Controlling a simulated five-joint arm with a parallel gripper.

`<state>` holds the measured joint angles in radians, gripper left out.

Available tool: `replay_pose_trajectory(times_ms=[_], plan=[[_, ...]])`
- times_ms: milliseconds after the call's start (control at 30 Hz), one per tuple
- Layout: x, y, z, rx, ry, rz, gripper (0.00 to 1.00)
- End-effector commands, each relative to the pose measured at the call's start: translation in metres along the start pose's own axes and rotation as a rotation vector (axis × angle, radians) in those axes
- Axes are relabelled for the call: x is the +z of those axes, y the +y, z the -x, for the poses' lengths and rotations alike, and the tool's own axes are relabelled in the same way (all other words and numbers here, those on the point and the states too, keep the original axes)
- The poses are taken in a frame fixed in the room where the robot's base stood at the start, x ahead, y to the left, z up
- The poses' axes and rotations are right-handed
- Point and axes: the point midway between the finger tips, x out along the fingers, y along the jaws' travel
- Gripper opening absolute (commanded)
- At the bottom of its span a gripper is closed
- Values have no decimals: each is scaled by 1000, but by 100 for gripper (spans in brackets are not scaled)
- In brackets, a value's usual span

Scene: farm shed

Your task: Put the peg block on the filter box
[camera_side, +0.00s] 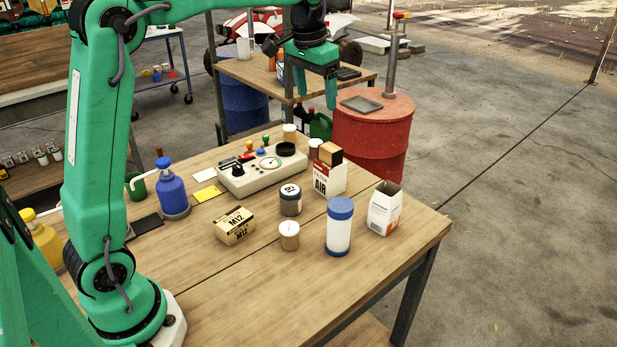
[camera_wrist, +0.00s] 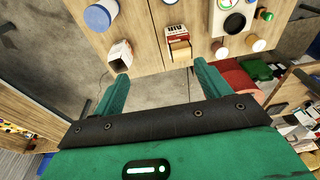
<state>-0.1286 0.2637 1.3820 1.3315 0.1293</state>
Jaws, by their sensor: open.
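The filter box (camera_side: 329,180) is a white carton with a red band and the word AIR, upright near the table's back right; it also shows in the wrist view (camera_wrist: 177,31). The peg block (camera_side: 331,154), a small brown wooden block, sits at the top of the filter box; whether it lies flat on it or partly inside is hard to tell. It shows in the wrist view too (camera_wrist: 180,46). My gripper (camera_side: 316,91) is open and empty, raised beyond the table's back edge and apart from both. Its two fingers show spread in the wrist view (camera_wrist: 160,72).
An open white carton (camera_side: 384,212), a blue-capped jar (camera_side: 339,229), small jars (camera_side: 290,199), an M12 box (camera_side: 234,226) and a gauge panel (camera_side: 262,172) stand around the filter box. A red drum (camera_side: 370,140) stands behind the table. The front of the table is clear.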

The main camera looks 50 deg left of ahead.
Motion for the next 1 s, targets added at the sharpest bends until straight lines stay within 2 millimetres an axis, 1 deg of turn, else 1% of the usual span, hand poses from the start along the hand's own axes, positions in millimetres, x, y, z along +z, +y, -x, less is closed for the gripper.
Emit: replay_pose_trajectory(times_ms=[33,200,367,500,767,1000], plan=[[11,5,7,-1,15,-1,76],[45,16,21,-2,59,0,76],[79,27,29,-2,102,0,76],[110,35,32,-2,140,1,76],[170,48,25,3,208,2,76],[223,57,7,11,270,3,76]])
